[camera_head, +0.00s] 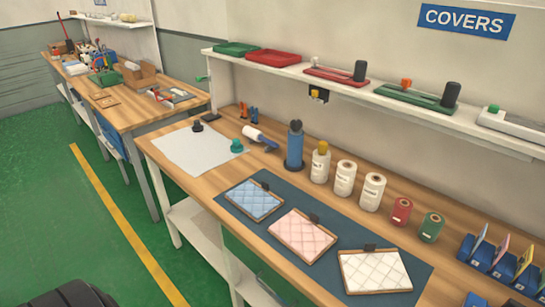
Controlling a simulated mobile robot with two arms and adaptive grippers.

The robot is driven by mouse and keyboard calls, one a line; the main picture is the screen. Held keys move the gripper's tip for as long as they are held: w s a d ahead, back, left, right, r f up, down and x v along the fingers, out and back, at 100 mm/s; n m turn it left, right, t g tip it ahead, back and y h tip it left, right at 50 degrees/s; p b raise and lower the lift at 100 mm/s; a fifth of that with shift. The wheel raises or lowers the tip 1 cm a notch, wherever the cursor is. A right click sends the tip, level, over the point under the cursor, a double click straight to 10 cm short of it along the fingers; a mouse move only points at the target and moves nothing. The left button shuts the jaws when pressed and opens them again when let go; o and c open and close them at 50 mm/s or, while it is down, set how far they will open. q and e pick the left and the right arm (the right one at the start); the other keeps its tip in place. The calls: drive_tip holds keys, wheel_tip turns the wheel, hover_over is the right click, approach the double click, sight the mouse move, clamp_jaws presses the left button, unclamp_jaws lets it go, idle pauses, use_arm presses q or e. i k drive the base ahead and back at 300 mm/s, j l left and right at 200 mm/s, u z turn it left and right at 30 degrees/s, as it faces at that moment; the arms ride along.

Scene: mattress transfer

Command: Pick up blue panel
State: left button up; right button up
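The blue panel (254,199) is a small light-blue quilted rectangle with a wooden-brown edge and a dark clip at its top. It lies flat on a dark blue mat (325,222) on the wooden workbench. A pink quilted panel (302,235) lies to its right, and a white quilted panel (374,272) lies farther right near the mat's front corner. The three panels are apart from each other. Nothing covers the blue panel. Neither of my grippers can be made out in this view.
A white sheet (193,148) lies at the bench's left end. A blue dispenser (294,146), white rolls (344,179) and red and green spools (401,211) stand behind the mat. A shelf (430,117) runs above. Green floor (85,230) is open in front.

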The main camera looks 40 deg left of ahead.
sight(257, 200)
drive_tip(key=u, duration=1.35)
